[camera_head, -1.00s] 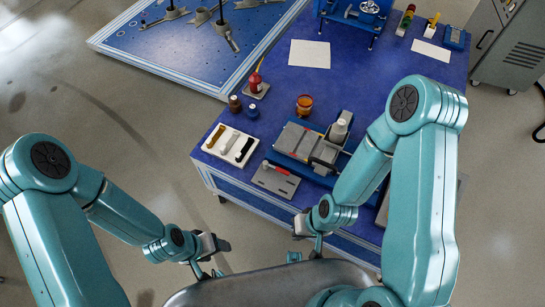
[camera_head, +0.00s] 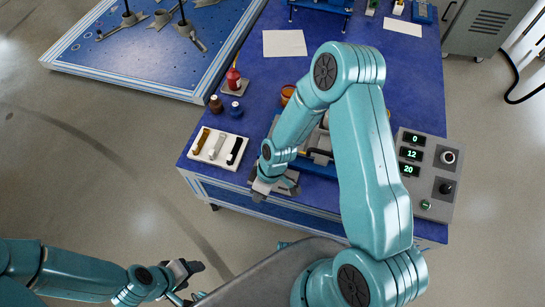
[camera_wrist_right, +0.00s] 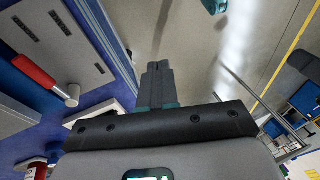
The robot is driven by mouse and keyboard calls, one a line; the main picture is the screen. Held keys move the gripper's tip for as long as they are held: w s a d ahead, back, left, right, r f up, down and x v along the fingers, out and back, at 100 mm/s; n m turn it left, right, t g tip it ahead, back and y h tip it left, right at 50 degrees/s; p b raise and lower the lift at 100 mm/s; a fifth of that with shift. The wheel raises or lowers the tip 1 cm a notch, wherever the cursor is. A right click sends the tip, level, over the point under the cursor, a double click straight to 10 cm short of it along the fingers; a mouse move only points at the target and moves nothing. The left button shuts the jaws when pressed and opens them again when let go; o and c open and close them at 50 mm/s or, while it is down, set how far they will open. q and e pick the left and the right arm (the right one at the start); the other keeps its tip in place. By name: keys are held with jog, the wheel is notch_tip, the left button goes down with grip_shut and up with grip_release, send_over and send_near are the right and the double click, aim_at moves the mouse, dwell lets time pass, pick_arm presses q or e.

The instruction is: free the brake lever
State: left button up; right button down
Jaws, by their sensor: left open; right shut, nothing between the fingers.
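A blue-and-grey fixture (camera_head: 325,171) stands at the table's front, mostly hidden behind my right arm. A dark bar shows on it; I cannot tell whether it is the brake lever. My right gripper (camera_head: 272,190) is over the table's front edge, left of the fixture. In the right wrist view its fingers (camera_wrist_right: 158,75) are shut and empty, pointing past the table edge over the floor. My left gripper (camera_head: 188,270) is open and empty, off the table's front left.
A white tray (camera_head: 222,162) holds a brown, a white and a black piece. Small bottles (camera_head: 235,109) and a red can (camera_head: 233,80) stand behind it. A control panel (camera_head: 427,165) shows 0, 12 and 20 at the right. A paper sheet (camera_head: 284,43) lies further back.

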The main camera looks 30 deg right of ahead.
jog(key=w+d+f+n+g+b, duration=0.1)
jog(key=w+d+n+b, duration=0.6)
jog(key=w+d+n, duration=0.3)
jog(key=w+d+r+n+g+h+b, duration=0.1)
jog(key=w+d+r+n+b, duration=0.1)
jog(key=d+r+n+b, duration=0.2)
jog(key=d+r+n, duration=0.1)
jog(key=d+n, duration=0.2)
jog(key=n, duration=0.2)
jog(key=shift+w+d, duration=0.15)
jog(key=shift+d, duration=0.15)
jog(key=shift+f, duration=0.15)
jog(key=b+x, duration=0.2)
jog(key=x, duration=0.8)
jog(key=shift+d, duration=0.15)
